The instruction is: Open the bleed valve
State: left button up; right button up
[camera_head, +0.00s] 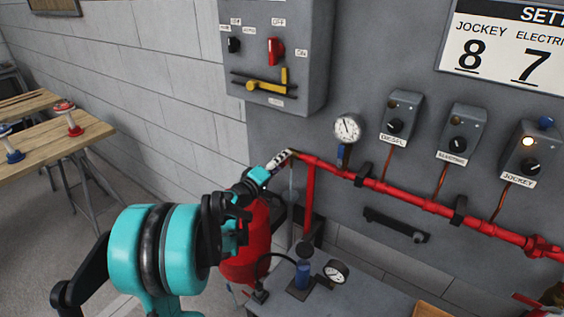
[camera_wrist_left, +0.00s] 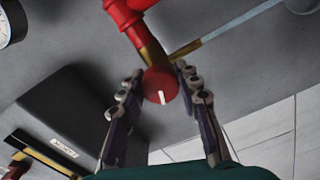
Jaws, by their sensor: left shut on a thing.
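The bleed valve shows in the left wrist view as a round red knob (camera_wrist_left: 160,86) with a white mark, on a brass stem below the red pipe (camera_wrist_left: 128,15). My left gripper (camera_wrist_left: 160,82) has one finger on each side of the knob and is shut on it. In the head view my left gripper (camera_head: 279,161) reaches the left end of the red pipe (camera_head: 400,192) on the wall. The knob is hidden there behind the fingers. My right gripper is in neither view.
A pressure gauge (camera_head: 348,128) stands on the pipe just right of my gripper. A grey control box (camera_head: 300,85) hangs above. Below are a red cylinder (camera_head: 247,250) and a grey bench (camera_head: 370,295) with a blue hand pump (camera_head: 303,273). A wooden table (camera_head: 95,128) stands left.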

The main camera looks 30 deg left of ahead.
pick_arm(q)
jog(key=n, duration=0.4)
jog(key=shift+n, duration=0.3)
jog(key=n, duration=0.3)
jog(key=shift+n, duration=0.4)
jog(key=n, duration=0.4)
jog(key=shift+n, duration=1.7)
jog(key=o, duration=1.2)
